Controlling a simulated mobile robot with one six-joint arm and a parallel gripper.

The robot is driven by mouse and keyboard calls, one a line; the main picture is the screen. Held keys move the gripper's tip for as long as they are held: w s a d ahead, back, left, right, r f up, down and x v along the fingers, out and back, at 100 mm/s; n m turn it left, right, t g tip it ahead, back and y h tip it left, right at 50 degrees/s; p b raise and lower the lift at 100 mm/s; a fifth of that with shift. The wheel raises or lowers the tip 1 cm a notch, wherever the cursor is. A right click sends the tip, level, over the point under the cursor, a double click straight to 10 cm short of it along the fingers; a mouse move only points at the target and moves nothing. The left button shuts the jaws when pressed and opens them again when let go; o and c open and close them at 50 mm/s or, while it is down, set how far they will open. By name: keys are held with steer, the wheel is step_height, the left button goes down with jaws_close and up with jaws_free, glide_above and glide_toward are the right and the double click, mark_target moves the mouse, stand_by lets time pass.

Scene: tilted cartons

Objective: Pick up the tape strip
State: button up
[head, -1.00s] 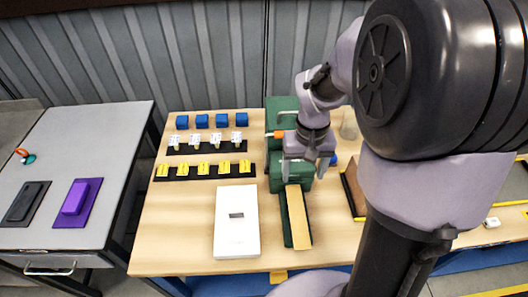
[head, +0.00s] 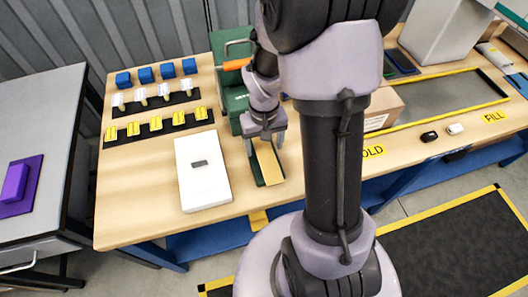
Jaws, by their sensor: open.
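The tape strip appears as a tan strip (head: 270,164) lying lengthwise on the narrow green bed of the green machine (head: 232,101). My gripper (head: 266,143) points down at the far end of the strip. Its two fingers are apart, one to each side, and I see nothing held between them. The gripper hides part of the strip's far end. I cannot tell whether the fingers touch it.
A white box (head: 203,181) lies left of the green bed. Blue blocks (head: 146,75) and dark racks (head: 160,128) with white and yellow pieces stand farther left. A cardboard carton (head: 385,109) is partly behind my arm. A yellow-edged work area (head: 440,100) spans the right.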

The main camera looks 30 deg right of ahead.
steer(key=shift+r, duration=0.1)
steer(key=c, duration=1.1)
steer(key=shift+r, duration=0.15)
